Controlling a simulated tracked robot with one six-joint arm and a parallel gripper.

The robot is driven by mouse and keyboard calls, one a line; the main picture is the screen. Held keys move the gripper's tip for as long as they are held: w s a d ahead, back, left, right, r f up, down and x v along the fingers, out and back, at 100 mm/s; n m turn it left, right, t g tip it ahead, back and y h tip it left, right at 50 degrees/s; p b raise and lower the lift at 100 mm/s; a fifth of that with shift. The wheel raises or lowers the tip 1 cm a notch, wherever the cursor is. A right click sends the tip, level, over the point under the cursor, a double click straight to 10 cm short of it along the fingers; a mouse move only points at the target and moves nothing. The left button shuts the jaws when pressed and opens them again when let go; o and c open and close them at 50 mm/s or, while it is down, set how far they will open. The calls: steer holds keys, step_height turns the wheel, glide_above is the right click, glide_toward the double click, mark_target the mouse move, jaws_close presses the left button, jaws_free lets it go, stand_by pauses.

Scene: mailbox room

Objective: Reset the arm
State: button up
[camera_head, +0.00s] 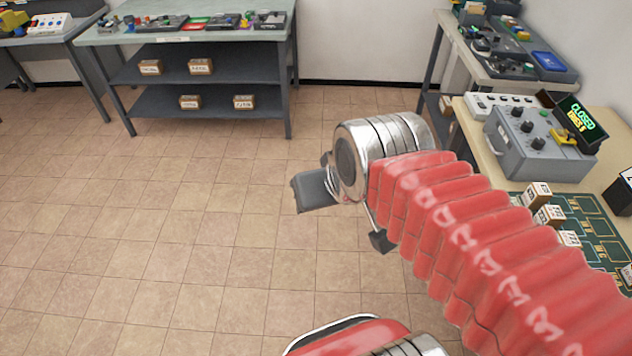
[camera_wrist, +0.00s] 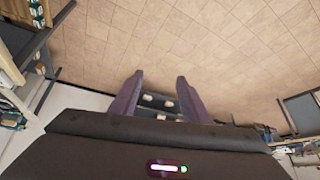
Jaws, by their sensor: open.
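My arm reaches in from the lower right in the head view, with a ribbed red sleeve and a silver joint. Dark grey parts stick out beyond the joint, over the floor; I cannot tell there which are fingers. My gripper (camera_wrist: 160,76) shows in the wrist view with its two purple-grey fingers apart and nothing held between them. Beyond the gap is a shelf with several small boxes, at a distance. The arm is raised and touches nothing that I can see.
A grey shelved table (camera_head: 210,38) stands at the back. At the right, a desk (camera_head: 487,135) carries a grey control box (camera_head: 535,145), a "CLOSED" display (camera_head: 581,118) and a green board (camera_head: 590,222) with small white-topped boxes. The tiled floor (camera_head: 150,230) is clear at the left.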

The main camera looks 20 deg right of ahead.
steer(key=shift+s+d+g, duration=0.1)
steer(key=shift+s+g, duration=0.2)
steer(key=shift+s, duration=0.8)
steer(key=shift+c, duration=0.6)
steer(key=shift+c, duration=0.7)
steer(key=shift+d, duration=0.1)
steer(key=shift+c, duration=0.2)
